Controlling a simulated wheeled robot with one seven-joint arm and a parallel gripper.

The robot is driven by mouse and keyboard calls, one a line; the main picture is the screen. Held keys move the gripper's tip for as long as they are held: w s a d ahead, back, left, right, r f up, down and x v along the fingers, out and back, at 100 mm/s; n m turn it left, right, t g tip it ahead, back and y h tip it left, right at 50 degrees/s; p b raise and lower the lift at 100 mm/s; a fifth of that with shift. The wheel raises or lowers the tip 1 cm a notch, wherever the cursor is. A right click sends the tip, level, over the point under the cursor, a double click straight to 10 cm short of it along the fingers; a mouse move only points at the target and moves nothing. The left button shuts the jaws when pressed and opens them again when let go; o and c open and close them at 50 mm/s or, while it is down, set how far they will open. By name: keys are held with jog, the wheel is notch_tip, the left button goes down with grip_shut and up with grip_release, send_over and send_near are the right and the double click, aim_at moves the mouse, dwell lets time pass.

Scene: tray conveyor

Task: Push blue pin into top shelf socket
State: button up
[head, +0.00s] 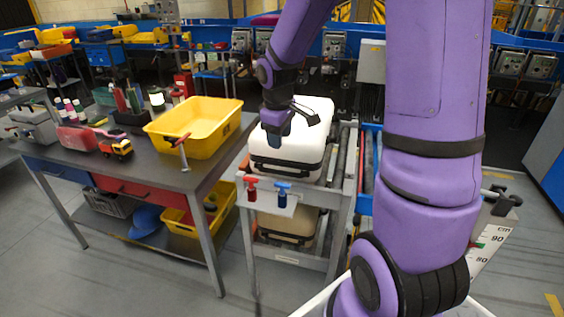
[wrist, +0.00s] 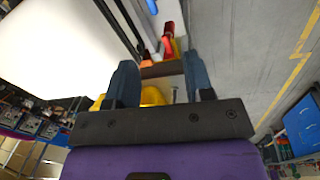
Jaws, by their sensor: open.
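The blue pin (head: 282,193) hangs upright by its T-shaped handle at a small light plate (head: 262,203) on the front of the grey shelf cart (head: 338,205). A red pin (head: 251,188) hangs to its left at the same plate. My gripper (head: 279,131) is above and behind the pins, in front of or over the white case, apart from both pins. In the wrist view its two blue fingers (wrist: 160,85) are spread with nothing held between them. A red handle (wrist: 169,42) shows beyond the fingers there. I cannot make out the blue pin or a socket opening clearly.
A white case (head: 305,135) fills the cart's top shelf close to my gripper; another case (head: 285,226) sits below. To the left, a workbench holds a yellow bin (head: 205,143), a toy truck (head: 117,148) and bottles. A conveyor lies behind. Floor in front is clear.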

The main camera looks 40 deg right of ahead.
jog(key=n+g+y, duration=0.1)
jog(key=n, duration=0.1)
send_over(282, 184)
notch_tip(282, 184, down, 12)
jog(key=shift+r, duration=0.1)
notch_tip(282, 184, down, 11)
jog(key=shift+d+f, duration=0.1)
grip_shut()
jog(key=shift+r, duration=3.05)
jog(key=shift+r, duration=1.9)
